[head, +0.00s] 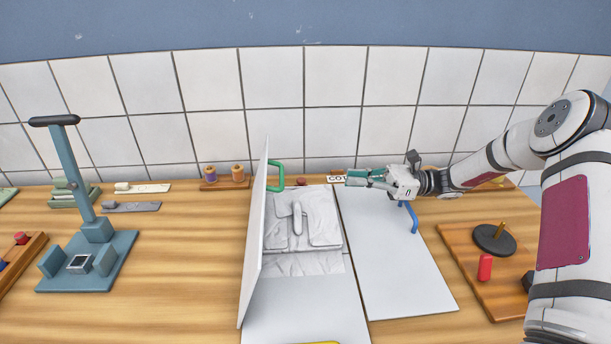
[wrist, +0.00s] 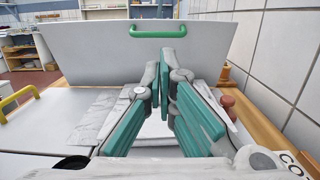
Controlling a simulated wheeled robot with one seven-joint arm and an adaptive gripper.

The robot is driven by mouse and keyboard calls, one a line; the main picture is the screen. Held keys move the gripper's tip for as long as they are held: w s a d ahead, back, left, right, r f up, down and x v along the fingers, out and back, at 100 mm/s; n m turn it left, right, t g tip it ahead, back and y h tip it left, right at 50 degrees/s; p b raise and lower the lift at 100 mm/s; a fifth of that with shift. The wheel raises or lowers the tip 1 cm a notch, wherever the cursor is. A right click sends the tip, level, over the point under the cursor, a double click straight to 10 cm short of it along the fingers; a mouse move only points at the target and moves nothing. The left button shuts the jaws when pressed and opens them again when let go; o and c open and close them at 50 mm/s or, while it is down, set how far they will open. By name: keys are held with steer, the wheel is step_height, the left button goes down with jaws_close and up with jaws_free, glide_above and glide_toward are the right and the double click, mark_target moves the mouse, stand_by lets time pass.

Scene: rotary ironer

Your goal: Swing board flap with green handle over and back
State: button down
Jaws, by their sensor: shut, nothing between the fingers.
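The white board flap (head: 255,235) stands on edge, nearly upright, at the left side of the middle board. Its green handle (head: 277,175) sticks out to the right near the flap's far end. In the wrist view the flap (wrist: 90,55) faces me, with the green handle (wrist: 152,34) at its top edge. My gripper (head: 347,178) is shut and empty. It points left over the far end of the board, to the right of the handle and apart from it. The wrist view shows its teal fingers (wrist: 167,68) closing together in front of the flap.
A pale folded garment (head: 300,225) lies on the middle board. A flat right panel (head: 395,255) has a blue handle (head: 412,218); a yellow handle (wrist: 18,102) shows at left in the wrist view. Spools (head: 237,173) stand near the tiled wall. A blue press (head: 90,245) stands left.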

steer(key=a+r+p, duration=0.1)
steer(key=a+p, duration=0.2)
steer(key=a, duration=1)
steer(key=shift+a+r, duration=0.3)
steer(key=shift+a, duration=0.1)
steer(key=shift+r, duration=0.1)
